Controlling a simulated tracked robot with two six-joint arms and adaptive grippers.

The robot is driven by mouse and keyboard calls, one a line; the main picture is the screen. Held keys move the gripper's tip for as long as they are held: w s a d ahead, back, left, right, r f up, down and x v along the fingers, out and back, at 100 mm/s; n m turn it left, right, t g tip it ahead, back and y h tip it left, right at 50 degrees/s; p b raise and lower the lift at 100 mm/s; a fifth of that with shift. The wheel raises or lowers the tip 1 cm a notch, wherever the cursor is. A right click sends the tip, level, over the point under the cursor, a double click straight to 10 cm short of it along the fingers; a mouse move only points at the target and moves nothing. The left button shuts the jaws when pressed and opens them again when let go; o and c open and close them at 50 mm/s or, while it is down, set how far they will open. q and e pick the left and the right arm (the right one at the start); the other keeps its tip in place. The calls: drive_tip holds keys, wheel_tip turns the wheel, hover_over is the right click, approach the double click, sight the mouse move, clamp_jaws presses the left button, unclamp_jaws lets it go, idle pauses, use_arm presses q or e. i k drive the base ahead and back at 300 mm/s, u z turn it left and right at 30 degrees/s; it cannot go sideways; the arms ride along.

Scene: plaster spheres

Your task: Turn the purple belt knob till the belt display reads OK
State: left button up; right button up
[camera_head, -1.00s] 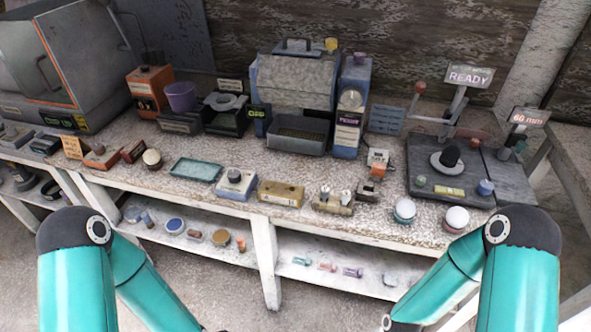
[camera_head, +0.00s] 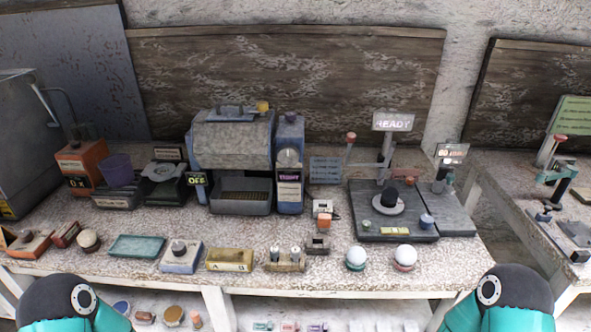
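The blue upright unit (camera_head: 290,132) stands at the right side of the grey drum machine (camera_head: 232,140) on the bench. A pale round dial (camera_head: 289,157) sits on its front. Below it is a small display (camera_head: 289,177) whose small word looks like TIGHT, with purplish marking around it. No clearly purple knob can be made out; the dial looks grey-white. Another small display (camera_head: 196,182) at the machine's left reads OFF. Only upper parts of my two arms show at the bottom corners. Both grippers are out of view.
A sign (camera_head: 393,121) reads READY above a dark plate (camera_head: 366,226). A second bench (camera_head: 520,205) stands at the right.

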sight(290, 116)
drive_tip(key=z, duration=0.9)
drive_tip(key=k, duration=1.2)
drive_tip(key=u, duration=0.8)
drive_tip(key=i, duration=1)
drive_tip(key=z, duration=0.05)
